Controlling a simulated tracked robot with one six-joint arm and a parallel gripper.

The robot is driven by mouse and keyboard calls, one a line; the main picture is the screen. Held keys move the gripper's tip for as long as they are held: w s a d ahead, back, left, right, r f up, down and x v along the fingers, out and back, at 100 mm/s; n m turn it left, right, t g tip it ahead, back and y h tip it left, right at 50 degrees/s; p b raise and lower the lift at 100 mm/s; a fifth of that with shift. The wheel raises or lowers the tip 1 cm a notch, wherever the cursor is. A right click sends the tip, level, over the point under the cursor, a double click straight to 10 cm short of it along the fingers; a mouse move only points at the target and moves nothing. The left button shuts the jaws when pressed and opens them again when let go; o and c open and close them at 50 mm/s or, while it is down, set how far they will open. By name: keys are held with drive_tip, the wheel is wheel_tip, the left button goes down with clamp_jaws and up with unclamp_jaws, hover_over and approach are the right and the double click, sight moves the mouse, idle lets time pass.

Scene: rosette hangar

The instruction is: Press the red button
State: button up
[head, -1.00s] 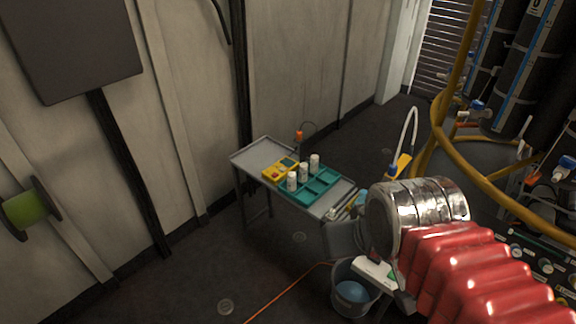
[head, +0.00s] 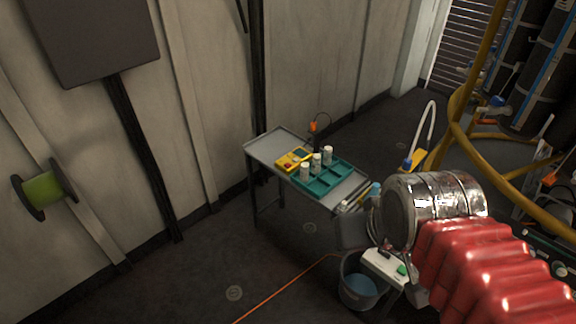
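A small yellow box (head: 295,159) lies on a grey side table. It carries a red button (head: 288,166) near its front left corner and a greenish panel. Nothing touches the button. My arm, with red bellows and a silver wrist section, comes in from the lower right and stands right of the table in the picture, apart from the box.
The table (head: 262,151) also holds a teal tray (head: 345,170) with several white bottles beside the box. A bucket (head: 358,290) stands on the floor in front. An orange cable (head: 285,287) crosses the floor. A yellow rail (head: 463,120) and dark cylinders stand at right.

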clamp_jaws()
idle(1.5)
